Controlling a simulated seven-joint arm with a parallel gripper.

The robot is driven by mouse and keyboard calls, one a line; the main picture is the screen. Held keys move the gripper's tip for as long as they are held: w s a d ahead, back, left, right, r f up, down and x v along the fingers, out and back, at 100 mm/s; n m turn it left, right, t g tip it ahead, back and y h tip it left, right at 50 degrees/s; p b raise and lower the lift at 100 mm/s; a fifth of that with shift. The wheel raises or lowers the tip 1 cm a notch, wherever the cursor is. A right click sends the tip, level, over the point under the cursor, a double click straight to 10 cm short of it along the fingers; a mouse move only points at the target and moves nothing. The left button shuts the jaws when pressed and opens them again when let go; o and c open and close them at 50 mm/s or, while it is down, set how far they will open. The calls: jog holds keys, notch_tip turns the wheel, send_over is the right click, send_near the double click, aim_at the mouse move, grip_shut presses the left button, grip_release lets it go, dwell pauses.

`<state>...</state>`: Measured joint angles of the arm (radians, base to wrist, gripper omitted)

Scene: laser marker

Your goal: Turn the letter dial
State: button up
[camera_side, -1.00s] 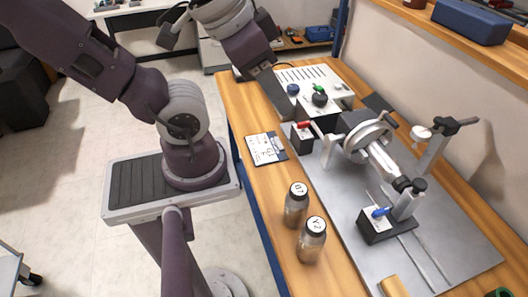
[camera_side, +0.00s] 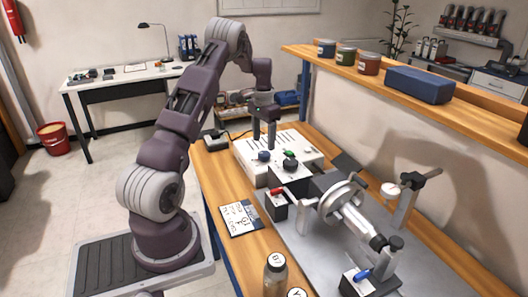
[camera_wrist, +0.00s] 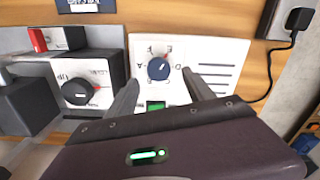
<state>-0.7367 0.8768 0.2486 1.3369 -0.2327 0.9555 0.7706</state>
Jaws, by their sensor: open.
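The letter dial is a small blue knob (camera_wrist: 158,68) on the white panel (camera_wrist: 220,55), with letters around it. A red mark shows at its upper right. In the side view it is the blue knob (camera_side: 264,155) on top of the white box (camera_side: 250,147). My gripper (camera_wrist: 160,77) is open, with one finger on each side of the dial in the wrist view. In the side view, my gripper (camera_side: 263,147) points down, with its fingertips just above or at the dial. I cannot tell whether they touch it. The dial's lower side is partly hidden.
A black dial (camera_wrist: 78,92) is left of the letter dial. A green button (camera_wrist: 156,105) lies close below it, between the fingers. A red switch (camera_side: 277,191), a handwheel (camera_side: 342,203), a written card (camera_side: 239,217) and a bottle (camera_side: 275,275) stand nearer the camera.

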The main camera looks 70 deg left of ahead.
aim_at(264, 153)
notch_tip(264, 153, down, 5)
jog(key=shift+f, duration=0.1)
jog(key=shift+c, duration=0.4)
grip_shut()
jog(key=n, duration=0.6)
jog(key=shift+d, duration=0.1)
jog(key=n, duration=0.5)
jog(key=shift+n, duration=0.3)
